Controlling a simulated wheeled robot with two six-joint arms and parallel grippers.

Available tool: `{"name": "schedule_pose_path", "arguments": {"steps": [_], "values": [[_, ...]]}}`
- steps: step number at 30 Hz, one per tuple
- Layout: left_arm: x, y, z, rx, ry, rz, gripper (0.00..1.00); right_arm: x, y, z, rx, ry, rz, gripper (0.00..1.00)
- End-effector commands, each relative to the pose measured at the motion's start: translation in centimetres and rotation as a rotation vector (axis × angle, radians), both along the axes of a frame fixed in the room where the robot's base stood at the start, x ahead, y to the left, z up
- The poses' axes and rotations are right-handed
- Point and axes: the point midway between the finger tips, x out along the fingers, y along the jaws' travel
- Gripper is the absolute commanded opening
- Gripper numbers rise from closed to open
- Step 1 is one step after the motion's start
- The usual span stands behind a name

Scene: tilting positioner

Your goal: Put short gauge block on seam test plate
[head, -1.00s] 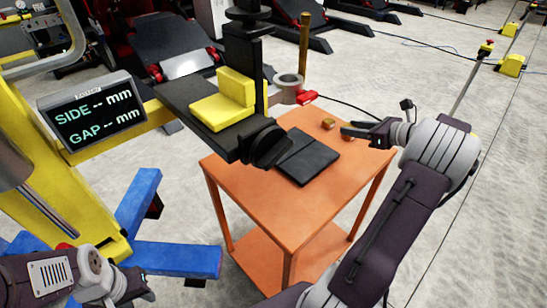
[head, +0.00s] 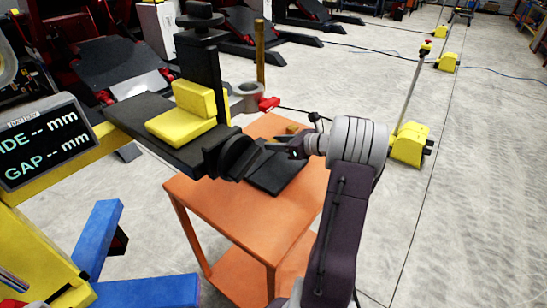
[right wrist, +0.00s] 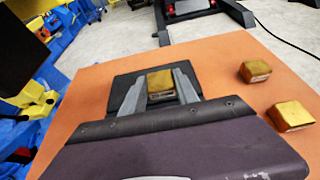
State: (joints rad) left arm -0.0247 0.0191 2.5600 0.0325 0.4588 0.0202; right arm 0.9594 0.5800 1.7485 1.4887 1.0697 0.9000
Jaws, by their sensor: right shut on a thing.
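My right gripper (head: 268,148) is shut on a small gold gauge block (right wrist: 160,82), which sits between its two fingers in the right wrist view. The held block appears over the black mat (head: 262,182); I cannot tell whether it touches it. In the head view I cannot make the held block out. The yellow L-shaped test plate (head: 180,126) rests on the dark positioner table (head: 150,108), left of my right gripper. Its upright part stands at the back. My left gripper is not in view.
Two other gold blocks (right wrist: 255,71) (right wrist: 291,115) lie on the orange cart (head: 230,215). A black post (head: 213,80) and round dark knob (head: 232,153) flank the yellow plate. A grey ring holder with a red handle (head: 268,104) stands behind. A gauge display (head: 42,142) is at left.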

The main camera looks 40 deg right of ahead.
Motion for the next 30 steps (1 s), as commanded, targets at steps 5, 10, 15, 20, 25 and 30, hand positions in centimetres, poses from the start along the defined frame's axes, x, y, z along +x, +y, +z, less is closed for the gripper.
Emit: {"name": "schedule_pose_path", "arguments": {"steps": [5, 10, 15, 20, 25, 30], "values": [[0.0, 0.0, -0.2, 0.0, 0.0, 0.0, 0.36, 0.7, 0.6, -0.4, 0.0, -0.001, -0.001, 0.0], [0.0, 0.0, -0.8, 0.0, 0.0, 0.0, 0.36, 0.6, 0.6, -2.2, 0.003, 0.001, -0.002, 0.0], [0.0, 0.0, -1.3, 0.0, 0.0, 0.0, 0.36, 0.6, 0.6, -4.6, 0.002, -0.001, -0.002, 0.0], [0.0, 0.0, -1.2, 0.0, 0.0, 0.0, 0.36, 0.6, 0.6, -4.4, 0.0, -0.001, -0.002, 0.0], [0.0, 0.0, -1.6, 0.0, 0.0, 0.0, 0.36, 0.6, 0.6, -4.9, 0.0, -0.001, -0.001, 0.0], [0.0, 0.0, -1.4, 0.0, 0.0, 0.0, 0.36, 0.6, 0.6, -4.8, 0.001, 0.0, -0.001, 0.58]]}}
